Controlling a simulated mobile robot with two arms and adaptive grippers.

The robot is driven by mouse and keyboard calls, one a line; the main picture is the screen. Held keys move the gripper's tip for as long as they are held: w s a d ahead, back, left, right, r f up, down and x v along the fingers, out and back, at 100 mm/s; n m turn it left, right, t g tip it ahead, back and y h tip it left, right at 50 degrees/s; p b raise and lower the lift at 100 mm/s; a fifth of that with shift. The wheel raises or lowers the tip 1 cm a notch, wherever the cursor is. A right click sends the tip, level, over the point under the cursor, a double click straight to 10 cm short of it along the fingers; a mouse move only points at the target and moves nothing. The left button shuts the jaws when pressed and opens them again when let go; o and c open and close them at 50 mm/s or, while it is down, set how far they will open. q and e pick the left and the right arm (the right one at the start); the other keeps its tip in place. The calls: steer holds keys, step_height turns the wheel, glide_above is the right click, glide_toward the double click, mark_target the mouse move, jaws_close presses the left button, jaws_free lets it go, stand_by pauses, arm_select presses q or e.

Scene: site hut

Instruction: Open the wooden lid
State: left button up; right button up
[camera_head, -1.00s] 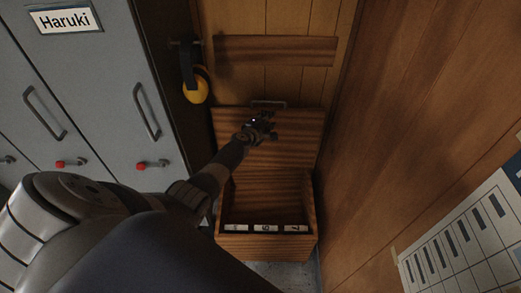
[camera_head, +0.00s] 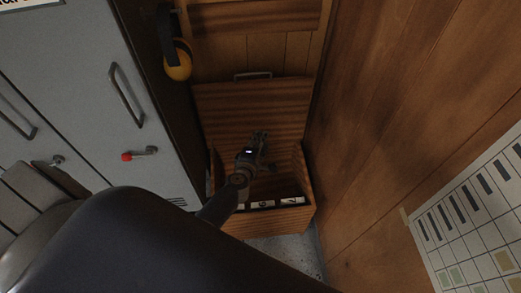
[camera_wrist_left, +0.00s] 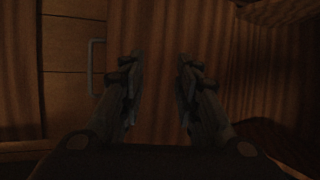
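The wooden lid (camera_head: 252,108) stands raised at the back of the wooden box (camera_head: 265,222), leaning toward the wall panel. Its metal handle (camera_head: 253,75) is at the top edge. My left gripper (camera_head: 262,140) is in front of the lid, over the box opening, and holds nothing that I can see. In the left wrist view my left gripper (camera_wrist_left: 160,75) has its two fingers apart, with the lid's wood grain (camera_wrist_left: 158,100) behind them and the handle (camera_wrist_left: 92,66) to the left. My right gripper is not in view.
Grey lockers (camera_head: 80,90) stand close on the left. Yellow ear defenders (camera_head: 178,62) hang beside them. A wooden wall (camera_head: 390,110) is close on the right, with a paper chart (camera_head: 470,215). White number labels (camera_head: 292,201) sit inside the box front.

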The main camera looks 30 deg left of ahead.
arm_select(q)
steer(key=shift+s+d+f, duration=0.4)
steer(key=shift+s+f, duration=0.05)
steer(key=shift+s, duration=0.1)
steer(key=shift+a, duration=0.15)
steer(key=s+d+f+m+g+h+b, duration=0.1)
steer(key=s+d+f+m+g+h, duration=0.15)
steer(key=s+f+m, duration=0.7)
steer(key=s+d+f+m+g+h+b, duration=0.1)
steer(key=s+d+f+m+g+b, duration=0.25)
steer(key=s+f, duration=1)
steer(key=s+a+f+m+g, duration=0.1)
steer(key=s+f+m+g, duration=0.1)
steer(key=s, duration=0.6)
steer(key=s+a+f+m+g, duration=0.1)
steer(key=s+f+m+g, duration=0.1)
steer(key=s+f+m, duration=0.3)
steer(key=s+a+f+m+g+y, duration=0.1)
steer(key=s+f+m+g, duration=0.2)
steer(key=s+f, duration=0.4)
steer(key=s+m, duration=0.1)
steer(key=s, duration=0.3)
steer(key=shift+s+f, duration=0.15)
steer(key=shift+s, duration=0.2)
